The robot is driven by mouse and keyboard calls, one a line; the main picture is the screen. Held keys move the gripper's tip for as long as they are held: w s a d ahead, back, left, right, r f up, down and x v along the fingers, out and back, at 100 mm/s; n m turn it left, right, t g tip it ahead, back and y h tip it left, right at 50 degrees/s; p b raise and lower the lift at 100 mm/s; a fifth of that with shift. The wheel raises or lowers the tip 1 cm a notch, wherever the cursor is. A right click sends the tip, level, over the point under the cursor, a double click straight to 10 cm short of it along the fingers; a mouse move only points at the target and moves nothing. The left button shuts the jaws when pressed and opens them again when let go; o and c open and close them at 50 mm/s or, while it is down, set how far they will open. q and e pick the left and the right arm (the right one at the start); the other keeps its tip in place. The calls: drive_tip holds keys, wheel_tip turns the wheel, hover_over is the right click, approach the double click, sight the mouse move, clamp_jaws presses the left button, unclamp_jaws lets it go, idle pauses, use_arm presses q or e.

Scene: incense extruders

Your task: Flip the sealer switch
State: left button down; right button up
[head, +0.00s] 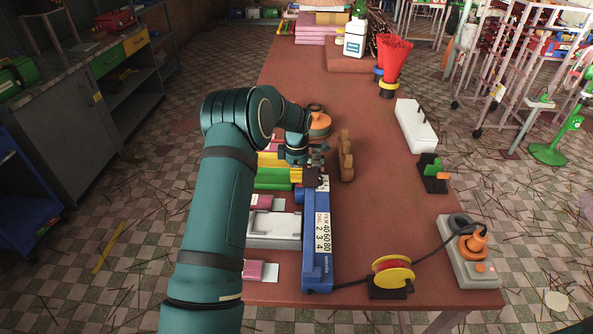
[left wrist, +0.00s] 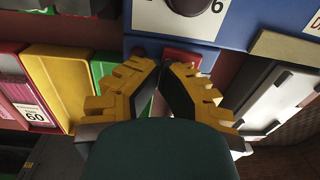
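The sealer (head: 319,235) is a long blue device on the red-brown table, with a white number label on top. In the left wrist view its blue body (left wrist: 265,15) fills the top, with a white dial panel and a black knob (left wrist: 190,5). A small red switch (left wrist: 183,57) sits on its face below the panel. My left gripper (left wrist: 159,68) has its yellow, black-padded fingers converged, tips together, just in front of the switch; I cannot tell whether they touch it. The left gripper (head: 314,158) is partly hidden by the arm at the sealer's far end. My right gripper is out of view.
Coloured boxes (head: 272,178) lie left of the sealer, close to the gripper. Brown wooden pieces (head: 346,155) stand to its right. A yellow spool (head: 392,274), a grey power strip (head: 467,255) and a black cable lie at the near right.

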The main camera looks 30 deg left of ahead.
use_arm(q)
drive_tip(key=shift+s+d+f, duration=0.2)
drive_tip(key=shift+s+f, duration=0.15)
drive_tip(key=shift+s, duration=0.05)
drive_tip(key=shift+s+d+r, duration=0.15)
drive_tip(key=shift+s+d, duration=0.1)
drive_tip(key=shift+s, duration=0.1)
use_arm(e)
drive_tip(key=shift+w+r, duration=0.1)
